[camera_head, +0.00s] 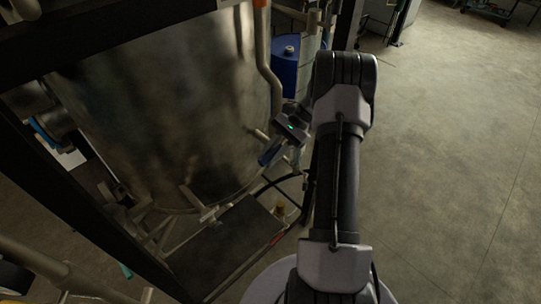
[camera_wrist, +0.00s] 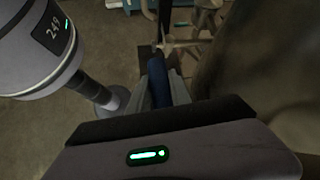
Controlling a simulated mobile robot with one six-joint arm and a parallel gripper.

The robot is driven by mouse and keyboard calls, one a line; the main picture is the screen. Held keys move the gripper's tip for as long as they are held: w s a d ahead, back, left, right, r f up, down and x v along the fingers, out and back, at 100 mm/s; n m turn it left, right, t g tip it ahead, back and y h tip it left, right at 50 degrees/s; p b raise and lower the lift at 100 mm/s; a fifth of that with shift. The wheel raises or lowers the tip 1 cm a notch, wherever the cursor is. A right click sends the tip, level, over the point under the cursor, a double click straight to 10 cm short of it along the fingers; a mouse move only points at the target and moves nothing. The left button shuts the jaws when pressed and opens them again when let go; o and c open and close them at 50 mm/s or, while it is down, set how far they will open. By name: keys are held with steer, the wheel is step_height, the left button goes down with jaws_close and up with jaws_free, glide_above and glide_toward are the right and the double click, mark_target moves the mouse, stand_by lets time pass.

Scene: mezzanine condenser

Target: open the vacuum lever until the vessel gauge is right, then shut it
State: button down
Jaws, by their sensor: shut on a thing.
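A blue lever (camera_wrist: 158,82) runs between the two fingers of my gripper (camera_wrist: 161,88) in the wrist view. The fingers are shut on it, and they cover part of its sides. In the head view my gripper (camera_head: 277,146) is beside the large metal vessel (camera_head: 170,105), with the blue lever (camera_head: 267,155) at its tip. I cannot make out a gauge face in the head view.
A blue drum (camera_head: 285,72) stands behind the pipe (camera_head: 265,50) right of the vessel. Dark frame beams (camera_head: 85,190) cross the left side. Pipes and a dark plate (camera_head: 225,245) lie low near the vessel. The concrete floor (camera_head: 450,150) at right is clear.

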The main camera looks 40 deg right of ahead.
steer(key=shift+r+y, duration=0.35)
steer(key=shift+y, duration=0.05)
steer(key=c, duration=1.2)
jaws_free()
steer(key=shift+d, duration=0.1)
steer(key=p+v, duration=0.7)
steer(key=v, duration=1)
steer(key=shift+r, duration=0.2)
steer(key=shift+w+d+f, duration=0.1)
